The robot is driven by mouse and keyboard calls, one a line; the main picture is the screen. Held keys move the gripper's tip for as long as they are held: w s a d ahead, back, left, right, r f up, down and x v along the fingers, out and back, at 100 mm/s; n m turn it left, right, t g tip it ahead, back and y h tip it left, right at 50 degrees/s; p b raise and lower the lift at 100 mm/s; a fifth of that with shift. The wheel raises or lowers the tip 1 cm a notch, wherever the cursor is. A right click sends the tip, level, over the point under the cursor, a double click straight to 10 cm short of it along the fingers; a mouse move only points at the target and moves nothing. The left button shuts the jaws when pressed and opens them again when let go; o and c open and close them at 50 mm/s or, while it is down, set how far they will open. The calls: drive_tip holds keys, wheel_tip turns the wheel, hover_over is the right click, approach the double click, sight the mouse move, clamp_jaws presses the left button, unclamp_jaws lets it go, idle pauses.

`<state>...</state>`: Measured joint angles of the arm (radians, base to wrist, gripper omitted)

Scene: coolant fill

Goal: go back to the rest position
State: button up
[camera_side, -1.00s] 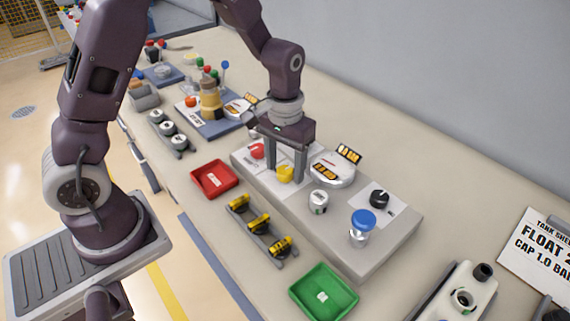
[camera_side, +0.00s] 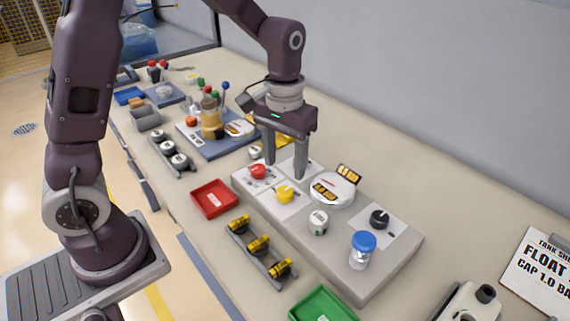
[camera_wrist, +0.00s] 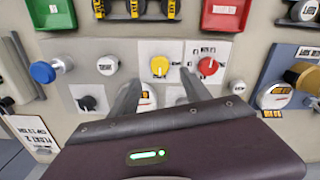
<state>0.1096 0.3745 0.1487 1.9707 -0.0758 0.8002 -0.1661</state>
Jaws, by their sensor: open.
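My gripper (camera_side: 285,168) is open and empty, raised above the back left part of the grey panel (camera_side: 385,262). In the side view its fingers point down behind the red knob (camera_side: 258,171) and the yellow knob (camera_side: 285,193). In the wrist view the fingertips (camera_wrist: 161,80) lie to either side below the yellow knob (camera_wrist: 159,66), with the red knob (camera_wrist: 208,66) to the right. The fingers and palm hide part of the panel and its round gauge.
On the panel are a black knob (camera_side: 379,218), a white cap (camera_side: 318,222) and a blue-topped jar (camera_side: 362,250). A red tray (camera_side: 214,199), a rack of yellow-black pieces (camera_side: 258,246) and a green tray (camera_side: 323,304) stand in front. A blue station (camera_side: 212,137) is beyond.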

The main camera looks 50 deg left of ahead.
drive_tip(key=s+r+m+t, duration=0.1)
drive_tip(key=s+r+t, duration=0.2)
drive_tip(key=s+r, duration=0.6)
drive_tip(key=s+r+m+t, duration=0.1)
drive_tip(key=s+r+t, duration=0.1)
drive_tip(key=s, duration=0.9)
drive_tip(key=shift+r+m+t, duration=0.3)
drive_tip(key=shift+r+m, duration=0.1)
drive_tip(key=shift+r, duration=0.2)
